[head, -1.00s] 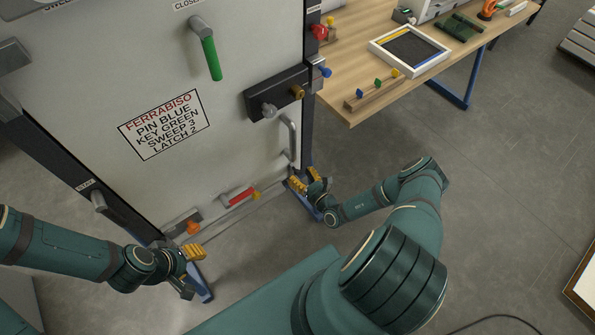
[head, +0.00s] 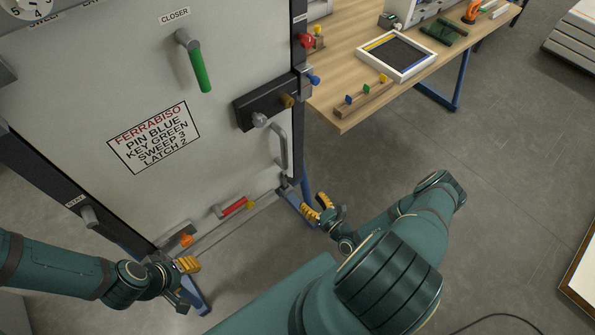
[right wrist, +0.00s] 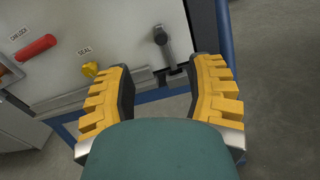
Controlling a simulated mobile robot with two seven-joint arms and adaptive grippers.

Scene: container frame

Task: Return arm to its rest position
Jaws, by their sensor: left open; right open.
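My right gripper (head: 318,207) is open and empty, just right of the panel's lower right corner. In the right wrist view its yellow fingers (right wrist: 161,95) are spread wide with nothing between them. A grey lever (right wrist: 161,38) on the panel shows beyond them. My left gripper (head: 184,278) is near the lower left of the panel, with yellow fingers by the orange knob (head: 186,240); it looks empty and apart from the panel. The grey panel (head: 60,130) stands upright, with a green handle (head: 199,70) and a printed label (head: 154,137).
A wooden table (head: 345,105) with a white tray (head: 397,54) and a small peg rack (head: 366,93) stands at the back right. A black latch block (head: 268,105) and a grey pull handle (head: 279,145) jut from the panel.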

